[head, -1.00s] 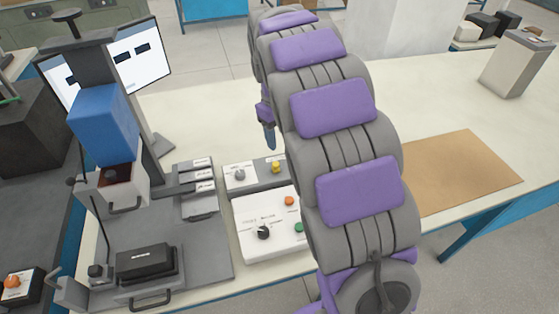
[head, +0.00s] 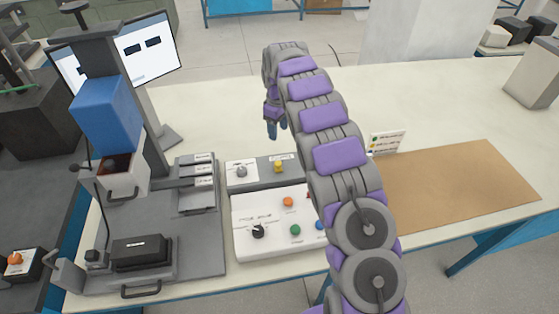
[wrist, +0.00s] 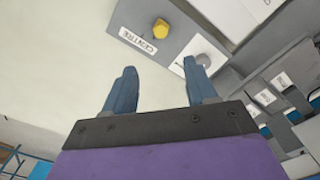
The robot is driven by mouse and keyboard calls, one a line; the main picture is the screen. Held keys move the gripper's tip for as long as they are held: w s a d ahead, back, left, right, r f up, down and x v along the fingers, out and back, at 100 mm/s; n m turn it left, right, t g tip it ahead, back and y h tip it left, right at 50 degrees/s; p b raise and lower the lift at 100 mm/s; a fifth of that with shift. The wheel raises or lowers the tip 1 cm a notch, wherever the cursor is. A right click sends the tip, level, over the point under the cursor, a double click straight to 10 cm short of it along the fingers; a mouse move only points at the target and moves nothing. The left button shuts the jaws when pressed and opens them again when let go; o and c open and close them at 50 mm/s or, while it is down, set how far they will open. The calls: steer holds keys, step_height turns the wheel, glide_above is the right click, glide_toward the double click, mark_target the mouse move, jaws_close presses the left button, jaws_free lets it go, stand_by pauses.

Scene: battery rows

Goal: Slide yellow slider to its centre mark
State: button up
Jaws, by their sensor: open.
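The yellow slider (head: 279,166) is a small knob on a grey panel (head: 259,180) on the bench. It also shows in the wrist view as a yellow knob (wrist: 160,29), beside a label reading CENTRE (wrist: 138,42). My gripper (head: 276,130) hangs above the bench behind the panel in the head view, apart from the slider. In the wrist view its two blue fingers (wrist: 160,82) are spread with nothing between them. The slider lies beyond the fingertips there. The slot of the slider is too small to make out.
A grey-white knob (head: 241,171) sits left of the slider. A white control box (head: 262,246) with coloured buttons stands in front. A press with a blue head (head: 106,118) stands at left. The bench behind is clear.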

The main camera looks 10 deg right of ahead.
mark_target(278, 163)
step_height(278, 163, down, 16)
steer(key=shift+a+f+b, duration=0.1)
steer(key=shift+b, duration=1.15)
steer(key=shift+c, duration=0.5)
jaws_close()
